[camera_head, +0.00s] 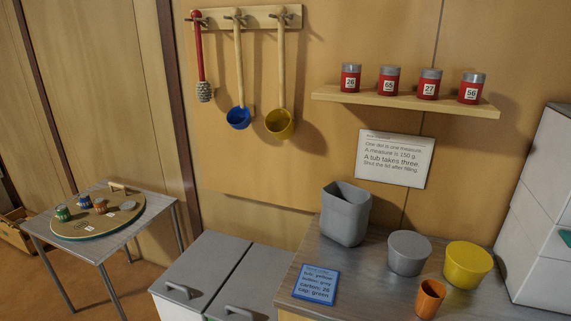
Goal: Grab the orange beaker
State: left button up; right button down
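The orange beaker (430,298) stands upright on the grey counter (376,287) at the lower right, near the picture's bottom edge. Its open top faces up and it looks empty as far as I can see inside. A yellow tub (467,266) is just behind it to the right, and a grey tub (408,254) is behind it to the left. Neither of my grippers shows in this view.
A tall grey bin (345,214) and a blue card (316,283) are on the counter's left part. White boxes (541,215) stand at right. A shelf (405,100) holds several red jars. Ladles hang from a rack (246,18). A side table (97,243) stands left.

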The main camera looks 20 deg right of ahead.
aim_at(431, 294)
jog(key=z, duration=1.55)
